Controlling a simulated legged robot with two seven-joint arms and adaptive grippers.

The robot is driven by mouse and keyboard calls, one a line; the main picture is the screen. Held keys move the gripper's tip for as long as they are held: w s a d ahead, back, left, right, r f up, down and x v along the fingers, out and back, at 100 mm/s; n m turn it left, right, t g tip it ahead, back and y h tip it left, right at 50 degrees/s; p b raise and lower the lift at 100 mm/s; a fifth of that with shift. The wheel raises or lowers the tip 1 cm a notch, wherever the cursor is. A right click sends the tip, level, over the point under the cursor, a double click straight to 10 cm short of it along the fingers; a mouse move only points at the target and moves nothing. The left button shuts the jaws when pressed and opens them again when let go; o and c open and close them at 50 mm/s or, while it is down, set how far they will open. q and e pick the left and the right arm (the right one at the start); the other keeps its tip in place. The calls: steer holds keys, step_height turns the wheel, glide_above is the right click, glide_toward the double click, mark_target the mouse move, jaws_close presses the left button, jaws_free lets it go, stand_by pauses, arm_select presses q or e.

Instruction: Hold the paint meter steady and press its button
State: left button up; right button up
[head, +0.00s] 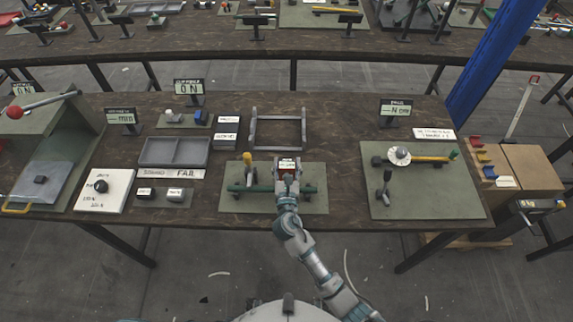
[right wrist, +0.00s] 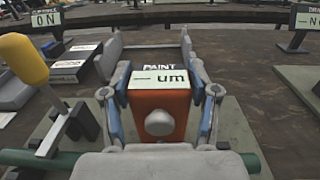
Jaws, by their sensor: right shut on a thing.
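The paint meter (head: 288,167) stands over the green mat at the middle front of the table. In the right wrist view it is an orange box (right wrist: 160,104) with a pale screen on top reading "— um" and a PAINT label behind. A round grey knob (right wrist: 159,123), which may be its button, shows on the near orange face. My right gripper (head: 287,182) is shut on the meter; in the right wrist view its fingers (right wrist: 159,97) lie along both sides of the box. My left gripper is not in view.
A green bar (head: 250,189) and a yellow-handled piece (head: 247,158) are close by on the green mat (head: 312,204). A grey frame (head: 278,146) lies behind. Grey trays (head: 174,165) stand left, and another mat (head: 425,207) with fixtures lies right.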

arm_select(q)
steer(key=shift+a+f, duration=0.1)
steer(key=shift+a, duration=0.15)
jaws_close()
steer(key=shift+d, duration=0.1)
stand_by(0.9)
